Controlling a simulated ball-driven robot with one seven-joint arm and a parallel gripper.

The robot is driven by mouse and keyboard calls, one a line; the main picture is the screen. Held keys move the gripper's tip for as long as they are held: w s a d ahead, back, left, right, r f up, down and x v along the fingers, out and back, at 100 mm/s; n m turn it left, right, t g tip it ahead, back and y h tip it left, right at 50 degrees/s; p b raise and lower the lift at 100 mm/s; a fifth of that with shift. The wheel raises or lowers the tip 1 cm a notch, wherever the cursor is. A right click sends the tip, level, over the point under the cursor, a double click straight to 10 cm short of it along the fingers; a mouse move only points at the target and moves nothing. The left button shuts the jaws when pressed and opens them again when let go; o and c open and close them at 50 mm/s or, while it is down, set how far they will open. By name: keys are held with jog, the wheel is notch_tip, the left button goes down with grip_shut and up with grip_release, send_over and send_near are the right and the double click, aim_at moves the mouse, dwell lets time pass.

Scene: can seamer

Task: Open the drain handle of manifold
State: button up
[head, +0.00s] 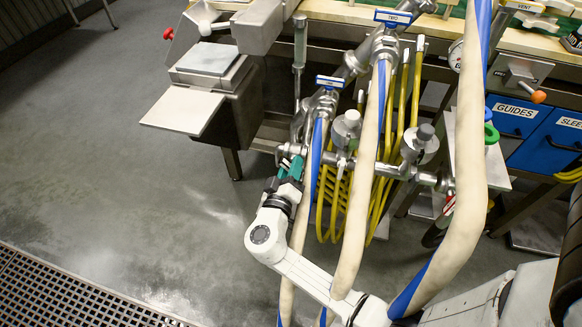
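The manifold (392,171) is a run of grey metal pipe with round-topped valves, below the front edge of the bench. A grey valve top (346,126) stands at its middle and another valve (420,143) to the right. My gripper (290,163), at the end of my white arm, is at the manifold's left end, where teal parts show close against the metal fittings. I cannot tell whether its fingers are open or shut, or touching a handle. No handle marked as drain can be made out; the gripper and hoses cover part of the pipework.
Thick cream and blue hoses (362,190) hang in front of the manifold, close to my arm. Coiled yellow hoses (332,205) hang behind it. Blue bins (516,130) stand at right. A metal shelf (183,109) juts out at left. The floor (120,190) at left is clear.

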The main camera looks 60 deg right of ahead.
grip_shut()
jog(key=shift+n, duration=0.3)
jog(key=n, duration=0.4)
jog(key=shift+n+p, duration=0.35)
jog(key=shift+n, duration=1.85)
jog(key=shift+o, duration=1)
grip_release()
jog(key=shift+a+r, duration=0.1)
